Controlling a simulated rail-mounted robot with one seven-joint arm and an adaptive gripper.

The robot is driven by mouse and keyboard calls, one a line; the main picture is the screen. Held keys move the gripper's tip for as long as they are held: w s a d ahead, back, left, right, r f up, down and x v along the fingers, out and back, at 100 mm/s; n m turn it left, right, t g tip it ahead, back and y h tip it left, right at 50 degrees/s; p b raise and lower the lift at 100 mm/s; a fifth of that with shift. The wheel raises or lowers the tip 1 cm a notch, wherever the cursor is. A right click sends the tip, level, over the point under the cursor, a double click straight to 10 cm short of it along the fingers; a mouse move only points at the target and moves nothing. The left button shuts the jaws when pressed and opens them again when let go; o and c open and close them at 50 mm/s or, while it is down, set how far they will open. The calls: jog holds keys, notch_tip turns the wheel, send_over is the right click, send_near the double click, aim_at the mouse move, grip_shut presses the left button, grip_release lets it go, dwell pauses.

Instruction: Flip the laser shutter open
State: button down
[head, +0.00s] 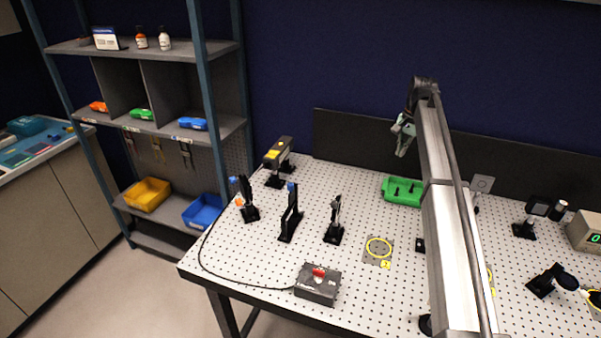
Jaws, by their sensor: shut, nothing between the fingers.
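A black post-mounted device with a blue top and an orange part (244,200) stands near the left edge of the perforated table (235,245); it looks like the laser shutter, but its flap position is too small to tell. A black cable curves from beside it to a dark control box (317,288) with a red switch on top. A grey laser head with yellow labels (275,157) stands behind the device. My gripper (402,140) is shut and empty, raised at the back right, well away from the device and the box.
A tall black mount (290,215) and another post mount (335,222) stand right of the device. A green bin (403,191) lies at the back, a yellow ring on a plate (379,248) mid-table. My arm hides part of the right side.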

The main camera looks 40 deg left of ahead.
jog(key=s+a+r+n+g+p, duration=0.1)
jog(key=s+a+r, duration=0.1)
jog(key=s+a, duration=0.9)
jog(key=s+a+r+n+g+h, duration=0.1)
jog(key=s+a+r, duration=0.2)
jog(key=s+a, duration=0.8)
jog(key=shift+a+r+g+p, duration=0.15)
jog(key=shift+a+g+p, duration=0.25)
jog(key=shift+a, duration=0.1)
jog(key=b, duration=0.1)
send_over(292, 193)
jog(key=w, duration=0.3)
jog(key=shift+w+f+x, duration=0.3)
jog(key=shift+w+x, duration=0.85)
jog(key=shift+x, duration=3.6)
jog(key=shift+s+a, duration=0.15)
jog(key=shift+s, duration=0.05)
